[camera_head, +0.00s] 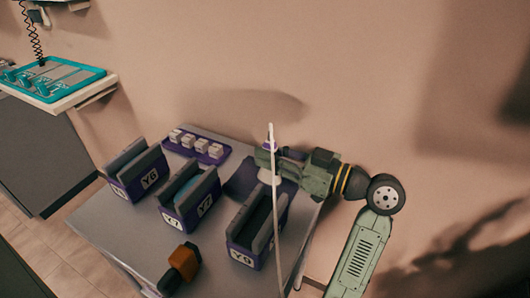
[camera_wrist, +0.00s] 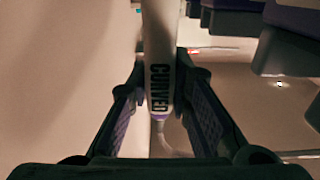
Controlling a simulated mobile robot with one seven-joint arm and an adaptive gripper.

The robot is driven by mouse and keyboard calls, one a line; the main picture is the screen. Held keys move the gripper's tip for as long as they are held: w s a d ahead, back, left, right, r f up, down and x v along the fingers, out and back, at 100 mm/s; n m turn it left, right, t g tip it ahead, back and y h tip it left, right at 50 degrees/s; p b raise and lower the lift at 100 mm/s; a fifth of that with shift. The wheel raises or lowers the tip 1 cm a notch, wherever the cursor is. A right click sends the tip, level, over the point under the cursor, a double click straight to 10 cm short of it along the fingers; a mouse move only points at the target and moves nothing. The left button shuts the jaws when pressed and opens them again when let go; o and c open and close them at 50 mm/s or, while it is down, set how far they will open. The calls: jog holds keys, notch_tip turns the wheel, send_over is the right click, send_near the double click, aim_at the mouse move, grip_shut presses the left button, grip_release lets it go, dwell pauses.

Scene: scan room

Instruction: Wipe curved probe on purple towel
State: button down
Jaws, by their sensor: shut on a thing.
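The curved probe (camera_wrist: 158,40) is white with a purple band and the word CURVED on its side. In the wrist view it lies between the two fingers of my gripper (camera_wrist: 160,88), which is shut on it. In the head view my gripper (camera_head: 267,162) reaches in from the right over the table's back right part, with the white end of the probe (camera_head: 269,177) below it. The purple towel (camera_head: 240,180) is a dark flat patch there, partly hidden by the gripper and a holder. I cannot tell whether the probe touches it.
Three dark holders stand on the grey table (camera_head: 115,225): left (camera_head: 140,172), middle (camera_head: 190,200) and right (camera_head: 258,225). A purple rack with white blocks (camera_head: 197,146) is at the back. An orange-and-black object (camera_head: 182,266) lies in front. A pale cable (camera_head: 276,235) hangs past the right holder.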

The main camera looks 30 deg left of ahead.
jog(key=shift+d+r, duration=0.1)
jog(key=shift+d, duration=0.05)
jog(key=shift+r+p, duration=2.5)
jog(key=shift+r, duration=1.45)
